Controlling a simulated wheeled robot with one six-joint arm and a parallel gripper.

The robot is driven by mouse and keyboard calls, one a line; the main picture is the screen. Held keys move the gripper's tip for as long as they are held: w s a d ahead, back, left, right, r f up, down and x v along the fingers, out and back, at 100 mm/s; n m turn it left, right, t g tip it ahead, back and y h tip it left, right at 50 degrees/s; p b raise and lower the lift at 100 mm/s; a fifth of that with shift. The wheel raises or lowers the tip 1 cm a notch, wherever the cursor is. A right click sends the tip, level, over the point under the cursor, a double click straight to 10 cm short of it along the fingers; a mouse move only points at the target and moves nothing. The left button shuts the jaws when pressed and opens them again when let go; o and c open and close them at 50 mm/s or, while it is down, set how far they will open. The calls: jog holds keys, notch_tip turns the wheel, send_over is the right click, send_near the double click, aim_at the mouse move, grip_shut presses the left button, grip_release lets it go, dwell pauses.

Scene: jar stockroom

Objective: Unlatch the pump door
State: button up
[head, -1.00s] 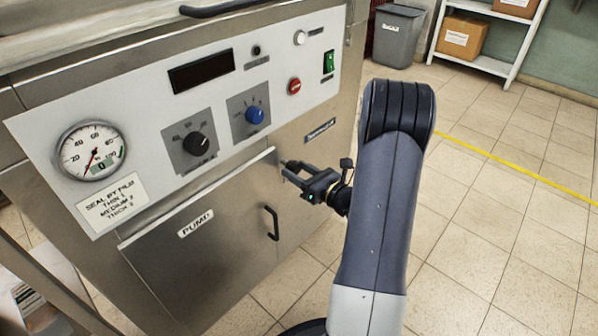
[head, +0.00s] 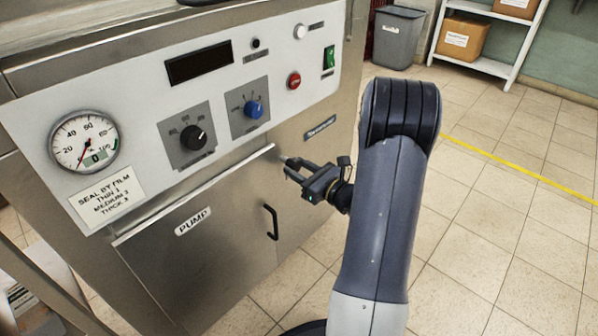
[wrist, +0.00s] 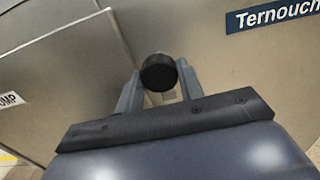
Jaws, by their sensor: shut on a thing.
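The pump door (head: 200,250) is a flat steel panel labelled PUMP, on the front of the steel machine below its control panel. It looks closed, with a black bar handle (head: 271,222) near its right edge. My gripper (head: 288,166) is just right of the door's upper right corner, above the handle and apart from it. In the wrist view a round black knob (wrist: 158,72) sits between the two fingers, and my gripper (wrist: 158,88) is shut on it. The knob's mount behind is mostly hidden.
The control panel above carries a gauge (head: 83,143), a black dial (head: 193,138), a blue dial (head: 253,110) and a red button (head: 294,80). A grey bin (head: 397,37) and a shelf with boxes (head: 475,45) stand at the back. The tiled floor at right is clear.

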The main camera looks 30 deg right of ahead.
jog(key=o, duration=1)
jog(key=p+v, duration=0.2)
jog(key=v, duration=0.8)
jog(key=shift+s, duration=0.4)
jog(key=shift+d, duration=0.15)
jog(key=b+x, duration=0.2)
jog(key=x, duration=0.9)
